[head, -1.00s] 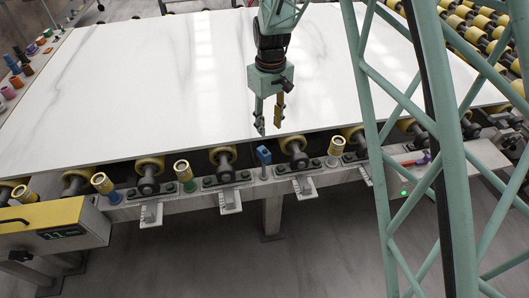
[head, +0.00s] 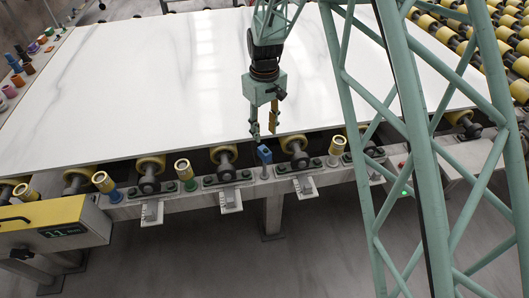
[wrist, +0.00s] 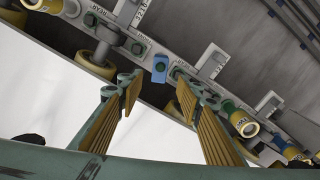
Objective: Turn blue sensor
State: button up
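The blue sensor (head: 264,154) is a small blue block on a short post on the near rail of the roller frame, between two rollers. My gripper (head: 263,137) hangs above the slab's near edge, just behind the sensor. In the wrist view my gripper (wrist: 153,97) has its two ridged yellow-padded fingers spread apart with nothing between them.
The white stone slab (head: 170,80) lies on yellow rollers behind the rail. Yellow-topped cylinders (head: 184,170) stand on the rail to both sides of the sensor. Metal brackets (head: 230,200) stick out in front. A yellow control box (head: 55,228) is at left. The floor in front is clear.

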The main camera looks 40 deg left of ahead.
aim_at(265, 150)
notch_tip(265, 150, down, 12)
jog(key=shift+f+b, duration=0.1)
jog(key=shift+b, duration=0.25)
dwell(0.4)
jog(key=shift+c, duration=0.7)
jog(key=c, duration=0.7)
